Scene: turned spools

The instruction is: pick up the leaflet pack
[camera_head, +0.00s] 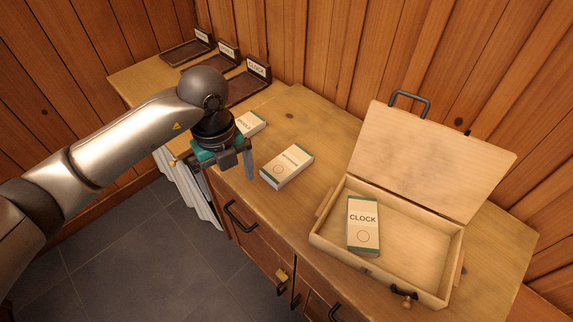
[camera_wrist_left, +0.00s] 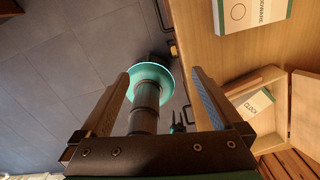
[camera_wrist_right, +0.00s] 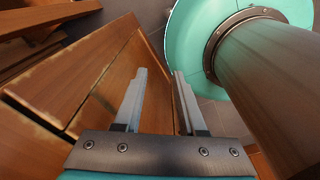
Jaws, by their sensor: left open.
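Three white leaflet packs with green ends show in the head view. One marked CLOCK (camera_head: 363,224) lies in the open wooden case; it also shows in the left wrist view (camera_wrist_left: 253,104). A second pack (camera_head: 287,166) lies flat on the counter, its print too small to read surely; its edge shows in the left wrist view (camera_wrist_left: 250,12). A third (camera_head: 251,123) is partly hidden behind my left gripper (camera_head: 215,164). That gripper is open and empty, at the counter's front edge, left of the second pack. My right gripper (camera_wrist_right: 159,74) shows only in its wrist view, fingers apart and empty.
The wooden case (camera_head: 457,262) stands at the right with its lid (camera_head: 430,160) raised. Several dark trays with label cards (camera_head: 258,67) stand at the back left. Drawers with black handles (camera_head: 240,215) front the counter. Bare counter (camera_head: 325,130) lies between the packs and back wall.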

